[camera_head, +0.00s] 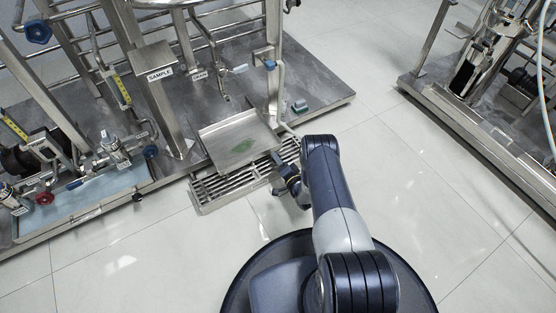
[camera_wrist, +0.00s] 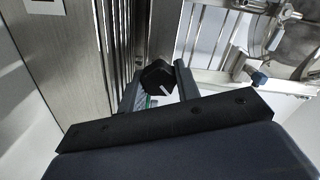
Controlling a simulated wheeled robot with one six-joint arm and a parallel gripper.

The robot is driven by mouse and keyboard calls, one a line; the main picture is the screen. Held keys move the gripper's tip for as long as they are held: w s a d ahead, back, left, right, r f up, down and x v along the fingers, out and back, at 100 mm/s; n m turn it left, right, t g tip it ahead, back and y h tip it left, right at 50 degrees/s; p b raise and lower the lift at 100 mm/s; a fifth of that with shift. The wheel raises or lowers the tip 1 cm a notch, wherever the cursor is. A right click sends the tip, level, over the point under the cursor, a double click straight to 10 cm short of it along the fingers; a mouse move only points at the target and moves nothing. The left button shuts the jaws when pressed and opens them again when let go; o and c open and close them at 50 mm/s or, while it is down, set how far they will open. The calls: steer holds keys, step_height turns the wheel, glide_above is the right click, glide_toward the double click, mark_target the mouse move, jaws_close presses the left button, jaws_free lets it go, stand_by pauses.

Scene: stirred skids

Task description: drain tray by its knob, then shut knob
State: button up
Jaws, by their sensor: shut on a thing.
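The metal drain tray (camera_head: 215,150) juts from the skid above a slotted grate. My gripper (camera_head: 278,170) is at the tray's front right corner, low beside the grate. In the wrist view the dark faceted knob (camera_wrist: 156,76) with a white line on its face sits between the two fingers of my gripper (camera_wrist: 158,88), which are shut on it. In the head view the knob is hidden by my gripper and arm. The tray's outlet cannot be made out.
The slotted floor grate (camera_head: 225,187) lies under the tray's front edge. A post labelled SAMPLE (camera_head: 160,95) and piping stand behind and left. Another skid (camera_head: 470,105) stands at the right. The tiled floor (camera_head: 390,150) between the skids is clear.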

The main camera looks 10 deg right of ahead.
steer(key=m, duration=0.4)
steer(key=shift+f, duration=0.1)
steer(key=shift+m, duration=2.2)
steer(key=o, duration=1)
